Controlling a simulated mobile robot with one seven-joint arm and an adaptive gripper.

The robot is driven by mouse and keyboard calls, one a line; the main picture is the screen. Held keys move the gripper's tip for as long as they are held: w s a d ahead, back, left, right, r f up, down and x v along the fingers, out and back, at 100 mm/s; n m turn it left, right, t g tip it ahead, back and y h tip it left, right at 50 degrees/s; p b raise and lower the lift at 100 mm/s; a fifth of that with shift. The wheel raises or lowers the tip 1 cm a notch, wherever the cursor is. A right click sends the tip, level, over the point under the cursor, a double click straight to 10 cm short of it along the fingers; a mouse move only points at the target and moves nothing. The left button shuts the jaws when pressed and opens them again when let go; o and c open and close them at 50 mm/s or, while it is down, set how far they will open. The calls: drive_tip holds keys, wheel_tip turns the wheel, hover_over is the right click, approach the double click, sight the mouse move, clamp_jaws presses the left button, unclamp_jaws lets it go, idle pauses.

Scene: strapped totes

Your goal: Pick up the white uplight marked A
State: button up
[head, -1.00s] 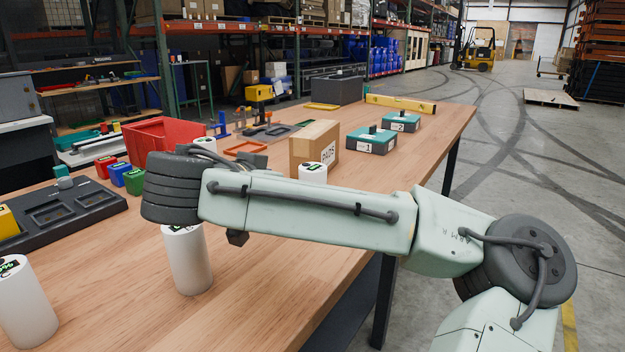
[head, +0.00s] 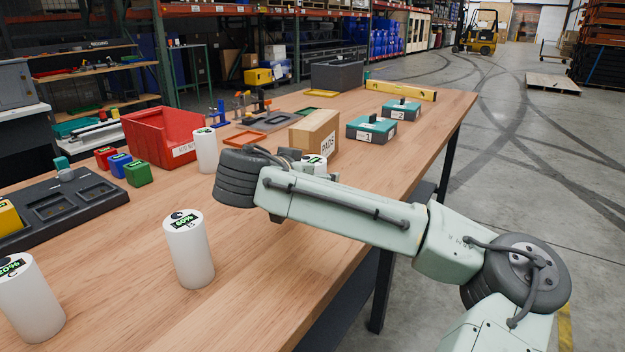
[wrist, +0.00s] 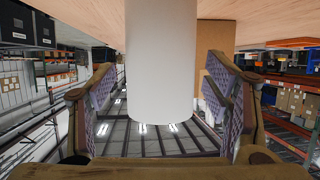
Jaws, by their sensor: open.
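A white cylinder-shaped uplight (wrist: 160,60) stands between the spread fingers of my gripper (wrist: 158,85) in the wrist view, which is upside down. Gaps show on both sides of it. In the head view an uplight (head: 314,160) shows only its top behind my arm, beside the PADS box; it seems to be the same one. Three other white uplights stand upright: one mid-table (head: 188,255), one at the front left (head: 30,303) and one by the red bin (head: 205,152). I cannot read a letter A on any. My fingers are hidden in the head view.
The cardboard PADS box (head: 312,133) is close to the uplight at my gripper. A red bin (head: 160,140), small coloured blocks and a dark tray (head: 90,215) lie left. Teal cases (head: 372,130) stand right.

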drive_tip(key=shift+w+d+f, duration=0.15)
drive_tip(key=shift+w, duration=0.15)
drive_tip(key=shift+c, duration=0.3)
clamp_jaws()
idle(0.5)
